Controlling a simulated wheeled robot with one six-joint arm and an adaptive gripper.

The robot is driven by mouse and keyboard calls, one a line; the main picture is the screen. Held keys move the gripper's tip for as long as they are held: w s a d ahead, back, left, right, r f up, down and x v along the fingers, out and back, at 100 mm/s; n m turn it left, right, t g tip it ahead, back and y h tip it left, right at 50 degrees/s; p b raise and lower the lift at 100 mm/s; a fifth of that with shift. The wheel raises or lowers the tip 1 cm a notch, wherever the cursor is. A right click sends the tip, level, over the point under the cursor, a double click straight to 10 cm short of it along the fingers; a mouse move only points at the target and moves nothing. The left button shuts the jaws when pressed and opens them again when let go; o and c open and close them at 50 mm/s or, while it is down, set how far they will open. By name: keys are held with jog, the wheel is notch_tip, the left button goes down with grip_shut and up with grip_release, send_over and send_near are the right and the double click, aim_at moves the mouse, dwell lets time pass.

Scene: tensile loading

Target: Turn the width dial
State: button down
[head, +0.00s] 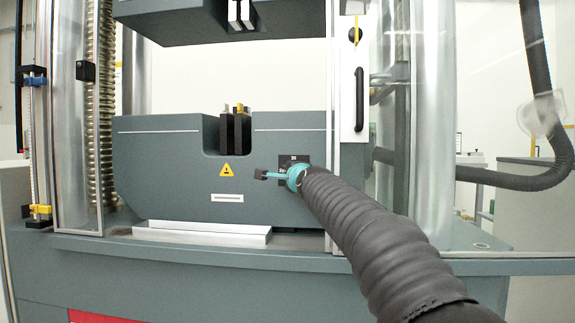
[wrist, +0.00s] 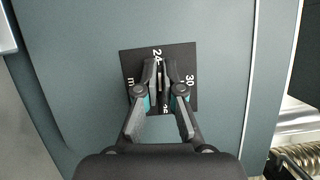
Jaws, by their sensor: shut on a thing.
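The width dial has a square black plate (wrist: 187,60) with white markings, among them "24" and "30", on the grey front of the machine in the wrist view. In the head view the plate (head: 292,158) shows just above the end of my arm. My gripper (wrist: 160,78) is at the middle of the plate in the wrist view, its fingers closed on the dial's dark knob (wrist: 160,84).
The lower grip block (head: 165,180) carries the dial, with jaws (head: 235,133) in its notch. The upper block (head: 225,18) hangs above. A door frame with a black handle (head: 359,98) stands right of the dial. A white plate (head: 200,234) lies below.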

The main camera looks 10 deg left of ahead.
jog(key=shift+n+p, duration=0.35)
jog(key=shift+n, duration=0.05)
jog(key=c, duration=1.3)
grip_release()
jog(key=shift+a+f, duration=0.1)
jog(key=v, duration=1.2)
jog(key=shift+r, duration=0.25)
